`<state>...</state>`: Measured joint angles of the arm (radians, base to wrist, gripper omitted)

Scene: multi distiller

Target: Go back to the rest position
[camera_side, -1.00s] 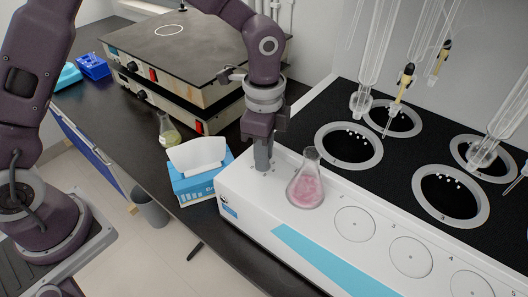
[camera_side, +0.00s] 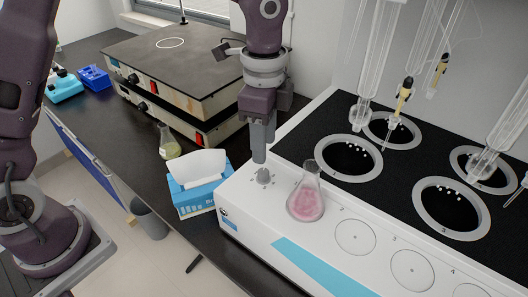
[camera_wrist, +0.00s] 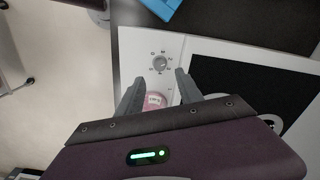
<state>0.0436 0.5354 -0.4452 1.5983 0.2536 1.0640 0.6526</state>
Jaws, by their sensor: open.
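My gripper (camera_side: 259,158) points straight down over the left end of the white distiller (camera_side: 327,236), just above a grey control knob (camera_side: 264,178). Its fingers are apart and hold nothing. In the wrist view the two fingers of my gripper (camera_wrist: 158,80) show spread, with the knob (camera_wrist: 160,63) beyond the gap between them. A flask of pink liquid (camera_side: 306,203) stands upright on the distiller's white top, right of the knob. Part of its pink shows between the fingers in the wrist view (camera_wrist: 155,101).
A blue tissue box (camera_side: 198,195) stands left of the distiller, with a flask of yellowish liquid (camera_side: 169,148) behind it. Flat hotplates (camera_side: 175,60) lie at the back. Glassware (camera_side: 372,70) hangs over the black heating wells (camera_side: 349,158) at right.

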